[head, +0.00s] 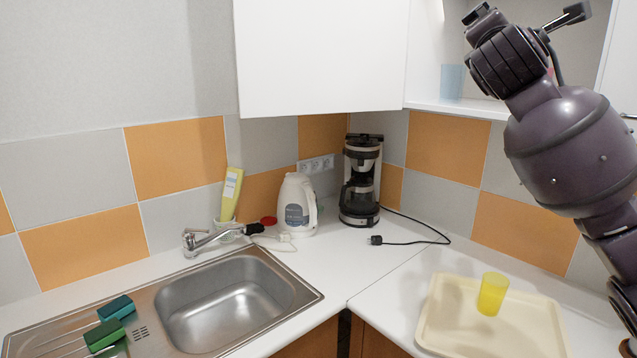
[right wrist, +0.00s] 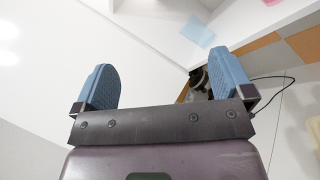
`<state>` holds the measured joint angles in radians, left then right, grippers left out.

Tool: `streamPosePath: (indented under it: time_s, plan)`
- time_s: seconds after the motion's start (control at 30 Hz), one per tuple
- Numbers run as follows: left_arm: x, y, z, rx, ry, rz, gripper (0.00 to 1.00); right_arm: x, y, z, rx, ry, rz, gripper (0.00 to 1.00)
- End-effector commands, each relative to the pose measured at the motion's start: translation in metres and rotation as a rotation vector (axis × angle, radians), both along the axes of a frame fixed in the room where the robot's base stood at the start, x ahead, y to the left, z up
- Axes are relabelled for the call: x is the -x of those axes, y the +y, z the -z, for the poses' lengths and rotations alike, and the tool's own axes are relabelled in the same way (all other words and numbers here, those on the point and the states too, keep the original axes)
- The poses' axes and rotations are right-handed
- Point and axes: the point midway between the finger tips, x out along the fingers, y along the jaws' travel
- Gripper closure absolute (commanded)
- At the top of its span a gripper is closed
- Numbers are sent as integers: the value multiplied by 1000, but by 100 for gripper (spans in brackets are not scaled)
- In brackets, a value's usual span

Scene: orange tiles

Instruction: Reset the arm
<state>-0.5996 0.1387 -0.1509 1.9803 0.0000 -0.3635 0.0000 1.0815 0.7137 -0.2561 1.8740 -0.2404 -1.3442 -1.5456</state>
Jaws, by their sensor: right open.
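My right arm (head: 570,150) is raised at the right of the head view, in front of the open shelf and above the counter. In the right wrist view my right gripper (right wrist: 167,75) is open, with its two blue fingers wide apart and nothing between them. Behind the fingers is mostly a white cabinet surface (right wrist: 150,50). My left arm and gripper are not in view.
A light blue cup (head: 452,82) stands on the shelf near my right arm. Below are a cream tray (head: 450,338) with a yellow cup (head: 492,294), a coffee maker (head: 361,180), a white kettle (head: 298,205) and a steel sink (head: 225,300). A white cabinet (head: 320,55) hangs above.

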Motion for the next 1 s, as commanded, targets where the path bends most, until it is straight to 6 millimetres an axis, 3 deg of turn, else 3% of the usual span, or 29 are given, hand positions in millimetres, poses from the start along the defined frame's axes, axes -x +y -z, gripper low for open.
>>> streamPosePath:
  time_s: [0.17, 0.37, 0.67, 1.0]
  plan:
    - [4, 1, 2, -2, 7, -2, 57, -11, 28, 19, -263, -135, -253, 2]
    - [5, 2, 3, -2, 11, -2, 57, -24, 52, 86, -628, -176, -524, 2]
    - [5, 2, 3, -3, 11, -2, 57, -20, 68, 234, -1231, -111, -758, 2]
    - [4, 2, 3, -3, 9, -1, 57, 27, 60, 394, -1756, -47, -737, 2]
